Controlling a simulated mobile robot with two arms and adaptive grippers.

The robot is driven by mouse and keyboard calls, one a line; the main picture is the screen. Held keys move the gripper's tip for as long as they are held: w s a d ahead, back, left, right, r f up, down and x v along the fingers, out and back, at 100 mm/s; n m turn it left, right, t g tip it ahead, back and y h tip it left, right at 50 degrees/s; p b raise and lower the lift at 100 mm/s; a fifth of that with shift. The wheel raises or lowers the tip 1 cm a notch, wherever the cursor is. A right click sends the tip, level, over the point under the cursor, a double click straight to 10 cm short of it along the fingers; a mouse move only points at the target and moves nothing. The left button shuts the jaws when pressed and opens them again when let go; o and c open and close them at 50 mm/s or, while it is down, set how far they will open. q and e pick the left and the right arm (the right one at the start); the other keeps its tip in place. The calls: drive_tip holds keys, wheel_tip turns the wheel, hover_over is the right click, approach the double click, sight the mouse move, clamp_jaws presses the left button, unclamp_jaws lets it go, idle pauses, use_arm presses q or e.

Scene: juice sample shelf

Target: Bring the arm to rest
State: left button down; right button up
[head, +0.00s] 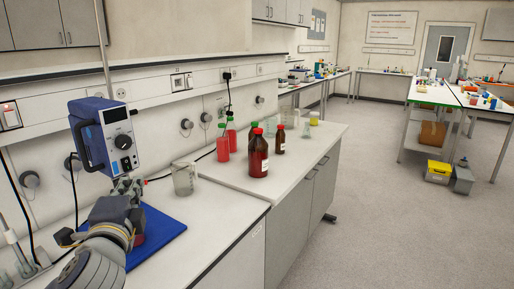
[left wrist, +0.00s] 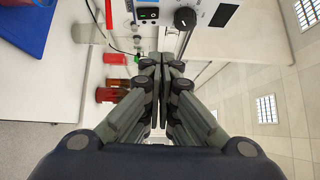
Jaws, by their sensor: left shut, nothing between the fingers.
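My left arm comes in from the lower left in the head view. Its gripper (head: 128,186) is in front of the blue-and-grey box-shaped device (head: 104,137), above the blue mat (head: 165,238). In the left wrist view the fingers of this gripper (left wrist: 161,64) are together, with nothing between them. The device's front with its black knob (left wrist: 185,18) shows just beyond the fingertips; I cannot tell whether they touch it. Something red (head: 138,240) is partly hidden behind my wrist. My right gripper is in neither view.
A glass beaker (head: 184,179) stands on the bench right of the mat. The bench front (head: 225,222) is bare, and the floor (head: 390,215) to the right is open.

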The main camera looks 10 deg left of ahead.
use_arm(q)
drive_tip(key=s+d+f+n+g+h, duration=0.1)
drive_tip(key=s+d+f+n+g, duration=0.1)
drive_tip(key=f, duration=0.6)
drive_tip(key=s+d+f+n+g+h, duration=0.1)
drive_tip(key=s+d+f+g, duration=0.1)
drive_tip(key=f, duration=0.6)
drive_tip(key=s+d+f+n+g+h, duration=0.2)
drive_tip(key=s+f, duration=0.1)
drive_tip(key=f, duration=0.5)
drive_tip(key=s+d+f+n+g+h, duration=0.2)
drive_tip(key=s+d+f+n+g, duration=0.15)
drive_tip(key=s+f, duration=0.5)
drive_tip(key=s+d+f+n+g+h, duration=0.1)
drive_tip(key=s+d+f+n+g, duration=0.3)
drive_tip(key=s+f, duration=0.5)
wheel_tip(320, 180, down, 24)
drive_tip(key=s+d+g, duration=0.1)
drive_tip(key=s, duration=0.1)
drive_tip(key=s+a+f+m+g, duration=0.1)
drive_tip(key=s+a+f, duration=0.1)
drive_tip(key=s+f, duration=1.5)
drive_tip(key=shift+s+a+f, duration=0.25)
drive_tip(key=shift+s+a, duration=0.05)
drive_tip(key=shift+a, duration=0.05)
